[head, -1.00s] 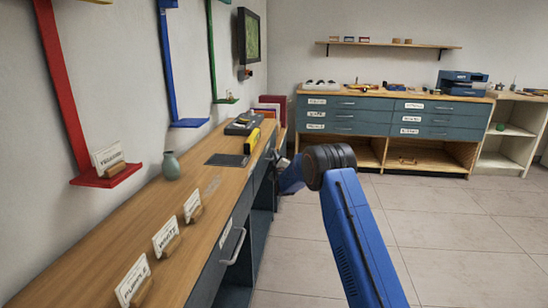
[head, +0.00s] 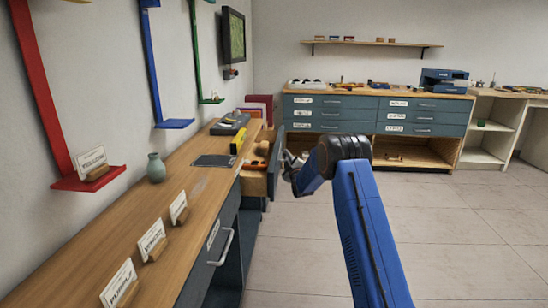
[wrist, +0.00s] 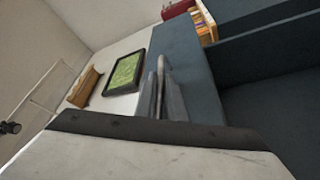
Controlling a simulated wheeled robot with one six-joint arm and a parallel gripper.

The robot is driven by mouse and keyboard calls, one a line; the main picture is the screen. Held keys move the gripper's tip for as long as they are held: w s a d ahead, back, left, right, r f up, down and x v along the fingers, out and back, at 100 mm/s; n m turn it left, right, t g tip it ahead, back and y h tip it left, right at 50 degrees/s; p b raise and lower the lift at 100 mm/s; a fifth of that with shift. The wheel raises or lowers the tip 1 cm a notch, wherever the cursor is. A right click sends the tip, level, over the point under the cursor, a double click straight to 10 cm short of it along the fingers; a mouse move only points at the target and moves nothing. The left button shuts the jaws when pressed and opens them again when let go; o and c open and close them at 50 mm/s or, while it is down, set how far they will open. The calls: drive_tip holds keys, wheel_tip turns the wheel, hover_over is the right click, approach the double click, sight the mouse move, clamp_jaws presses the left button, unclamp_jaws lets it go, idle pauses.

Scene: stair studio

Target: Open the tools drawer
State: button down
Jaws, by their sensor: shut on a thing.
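A drawer (head: 276,160) under the left wooden bench stands pulled out, beyond the nearer shut drawer. Its box shows pale wood inside, with an orange-red thing (head: 257,166) in it. I cannot read a label on its front. My gripper (head: 290,161) is at the outer face of this drawer front, shut on its handle. In the wrist view, my fingers (wrist: 163,92) close together against the dark blue-grey front (wrist: 190,65).
The nearer drawer's handle (head: 222,247) sticks out from the bench. Card holders, a green vase (head: 156,168) and a yellow tool (head: 237,141) stand on the bench top (head: 175,235). A drawer cabinet (head: 355,113) stands at the back. The floor to the right is clear.

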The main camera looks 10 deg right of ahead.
drive_tip(key=s+d, duration=0.2)
drive_tip(key=d, duration=0.4)
drive_tip(key=shift+s+d, duration=0.15)
drive_tip(key=shift+d, duration=0.2)
drive_tip(key=shift+f, duration=0.1)
drive_tip(key=c, duration=2.1)
unclamp_jaws()
drive_tip(key=v, duration=1.7)
drive_tip(key=shift+s+a, duration=0.1)
drive_tip(key=shift+s, duration=0.1)
